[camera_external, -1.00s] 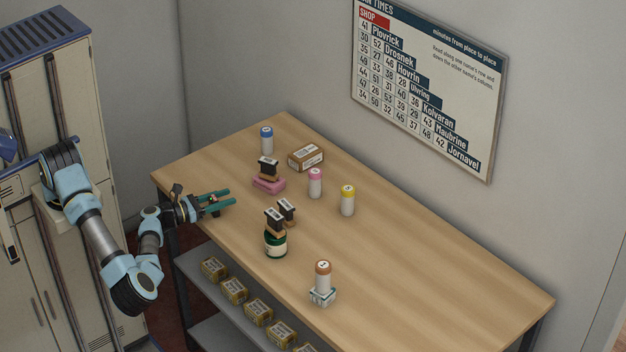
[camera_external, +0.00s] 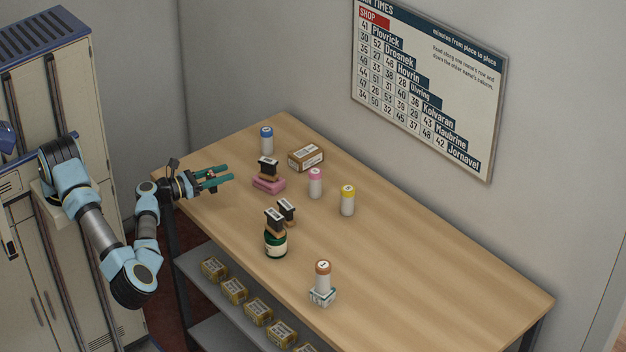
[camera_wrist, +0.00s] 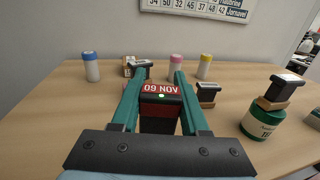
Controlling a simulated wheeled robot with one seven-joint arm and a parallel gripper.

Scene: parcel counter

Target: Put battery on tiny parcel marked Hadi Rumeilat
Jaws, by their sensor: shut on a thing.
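My gripper (camera_wrist: 158,92) is shut on a dark block with a red face (camera_wrist: 161,89) reading "09 NOV". In the outside view my gripper (camera_external: 215,178) holds it in the air over the left end of the counter (camera_external: 420,265). A brown parcel (camera_external: 306,158) with a white label lies toward the back. A small white and green box (camera_external: 322,299) stands near the front, under an orange-capped cylinder (camera_external: 323,274). The name Hadi Rumeilat cannot be read on either one. Nothing in view can be surely told as the battery.
White cylinders with blue (camera_external: 267,142), pink (camera_external: 315,184) and yellow (camera_external: 348,201) caps stand apart. Black-topped blocks sit on a pink block (camera_external: 270,185) and a green jar (camera_external: 275,246); another (camera_external: 287,210) stands behind the jar. The counter's right part is clear.

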